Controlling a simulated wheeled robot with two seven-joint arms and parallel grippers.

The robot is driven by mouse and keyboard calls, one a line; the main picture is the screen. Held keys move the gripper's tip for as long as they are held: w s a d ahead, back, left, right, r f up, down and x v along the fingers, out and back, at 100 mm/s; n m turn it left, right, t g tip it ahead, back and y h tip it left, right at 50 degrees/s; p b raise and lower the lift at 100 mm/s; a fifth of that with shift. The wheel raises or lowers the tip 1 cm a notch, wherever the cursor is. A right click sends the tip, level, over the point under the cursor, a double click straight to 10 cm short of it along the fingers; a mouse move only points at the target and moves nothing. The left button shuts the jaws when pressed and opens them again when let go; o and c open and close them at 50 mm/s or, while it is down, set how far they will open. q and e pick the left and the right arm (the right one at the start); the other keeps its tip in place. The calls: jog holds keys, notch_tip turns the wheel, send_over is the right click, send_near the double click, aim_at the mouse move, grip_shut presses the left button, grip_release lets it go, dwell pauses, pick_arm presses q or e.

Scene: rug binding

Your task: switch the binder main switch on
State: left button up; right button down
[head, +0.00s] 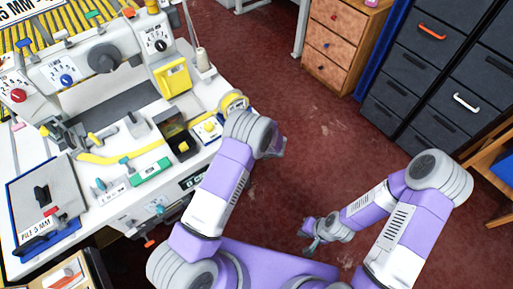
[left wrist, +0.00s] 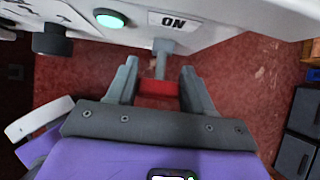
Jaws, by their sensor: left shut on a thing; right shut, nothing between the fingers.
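In the left wrist view, the binder's white underside edge carries an upside-down ON label (left wrist: 173,21). A grey switch lever (left wrist: 163,46) sticks out below the label, and a red piece (left wrist: 158,88) shows between the fingers. My left gripper (left wrist: 160,68) is shut on the switch lever there. In the head view its fingers are hidden behind my left arm, beside the right edge of the binder table. A round green lamp (left wrist: 109,18) beside the label looks lit. My right gripper (head: 311,241) is shut and empty, low over the floor, far from the switch.
The white binder table (head: 110,210) fills the left, with a sewing head, yellow blocks and a pile plate (head: 60,180). Dark drawer cabinets (head: 410,75) and a wooden drawer unit (head: 330,40) stand at the back right. The red floor (head: 310,130) between them is clear.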

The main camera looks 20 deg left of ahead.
pick_arm(q)
jog(key=shift+r+h+p, duration=0.1)
jog(key=shift+h+p, duration=0.2)
dwell(0.4)
jog(key=o, duration=1)
jog(key=shift+c, duration=0.2)
jog(key=p+v, duration=0.1)
jog(key=v, duration=0.6)
jog(key=shift+r, duration=0.3)
jog(key=shift+d, duration=0.1)
